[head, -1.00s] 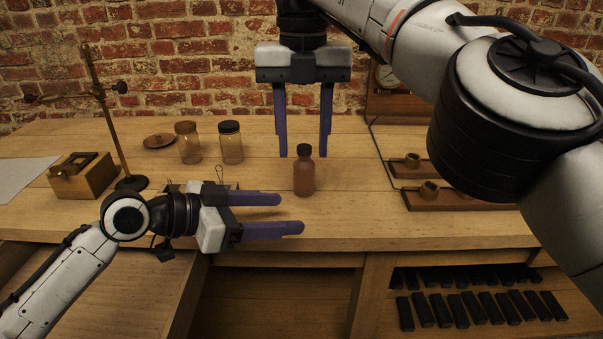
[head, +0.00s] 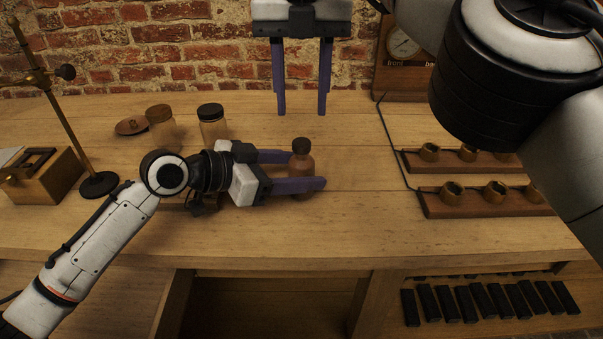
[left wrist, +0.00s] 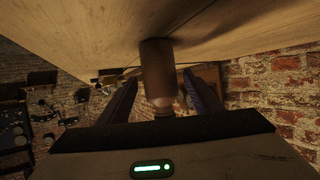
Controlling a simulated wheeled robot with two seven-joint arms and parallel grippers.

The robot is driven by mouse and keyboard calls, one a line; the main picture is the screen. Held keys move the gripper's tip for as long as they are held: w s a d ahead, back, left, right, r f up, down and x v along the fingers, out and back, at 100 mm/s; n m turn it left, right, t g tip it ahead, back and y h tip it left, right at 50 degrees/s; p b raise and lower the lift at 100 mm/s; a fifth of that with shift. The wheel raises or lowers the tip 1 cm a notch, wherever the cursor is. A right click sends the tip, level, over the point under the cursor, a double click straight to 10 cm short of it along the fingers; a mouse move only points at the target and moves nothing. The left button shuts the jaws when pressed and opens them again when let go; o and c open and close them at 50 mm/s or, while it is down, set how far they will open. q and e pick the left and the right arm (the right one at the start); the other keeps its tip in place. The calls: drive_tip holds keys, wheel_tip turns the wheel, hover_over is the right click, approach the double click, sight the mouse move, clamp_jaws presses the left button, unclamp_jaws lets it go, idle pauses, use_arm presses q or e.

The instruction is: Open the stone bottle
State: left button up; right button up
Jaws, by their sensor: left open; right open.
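The stone bottle (head: 301,160) is brown with a dark cap (head: 301,145) on it. It stands upright on the wooden bench. My left gripper (head: 305,171) is open, with its purple fingers reaching on either side of the bottle. In the left wrist view the bottle (left wrist: 158,70) sits between the two open fingers, with a gap on each side. My right gripper (head: 301,112) is open and empty, pointing down above the bench behind the bottle.
Two glass jars (head: 212,124) stand to the left, near a round wooden lid (head: 131,127). A brass stand (head: 98,184) and wooden box (head: 42,180) are farther left. Wooden racks with ring holders (head: 480,203) lie at the right. The bench front is mostly clear.

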use_arm(q)
drive_tip(key=x, duration=0.4)
drive_tip(key=shift+w+d+f, duration=0.1)
drive_tip(key=shift+w+d, duration=0.15)
drive_tip(key=shift+d, duration=0.1)
drive_tip(key=c, duration=1.4)
drive_tip(key=o, duration=1.4)
drive_tip(key=shift+a, duration=0.1)
